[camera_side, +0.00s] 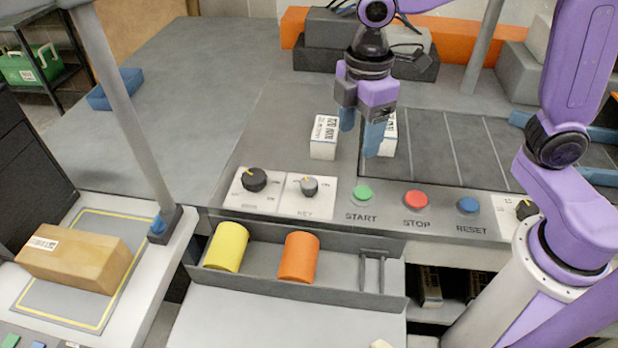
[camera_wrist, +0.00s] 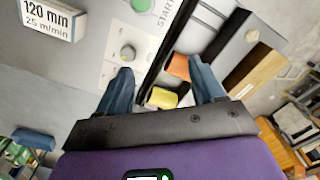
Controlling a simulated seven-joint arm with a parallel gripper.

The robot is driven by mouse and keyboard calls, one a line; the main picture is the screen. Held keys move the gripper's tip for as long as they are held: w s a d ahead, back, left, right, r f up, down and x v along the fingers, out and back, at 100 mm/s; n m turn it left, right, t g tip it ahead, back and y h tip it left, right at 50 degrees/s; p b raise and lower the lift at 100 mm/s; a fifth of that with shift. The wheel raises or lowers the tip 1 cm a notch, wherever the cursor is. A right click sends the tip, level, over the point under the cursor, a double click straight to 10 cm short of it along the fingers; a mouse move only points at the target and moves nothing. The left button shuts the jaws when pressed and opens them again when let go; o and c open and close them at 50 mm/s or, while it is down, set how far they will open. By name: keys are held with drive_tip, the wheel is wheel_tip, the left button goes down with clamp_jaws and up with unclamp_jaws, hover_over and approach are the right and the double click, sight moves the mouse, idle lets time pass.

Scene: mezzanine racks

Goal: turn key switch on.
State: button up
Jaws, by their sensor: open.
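The key switch (camera_side: 309,187) is a small grey knob on a white plate marked KEY, left of the green START button (camera_side: 363,193). Its yellow mark points up and slightly left; the ON label is to its right. In the wrist view the grey knob (camera_wrist: 127,53) shows on its white plate, just beyond the left finger. My gripper (camera_side: 361,132) is open and empty, above the panel, behind and to the right of the key switch, apart from it. It also shows in the wrist view (camera_wrist: 160,66), with its two blue fingers spread.
A larger black knob (camera_side: 254,180) is left of the key switch. A red STOP button (camera_side: 416,199) and blue RESET button (camera_side: 468,205) stand to the right. A white labelled box (camera_side: 324,137) stands near my fingers.

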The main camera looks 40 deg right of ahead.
drive_tip(key=n, duration=0.2)
hover_over(309, 182)
drive_tip(key=f, duration=0.1)
wheel_tip(309, 182, down, 17)
drive_tip(key=shift+f, duration=0.2)
drive_tip(key=c, duration=1.1)
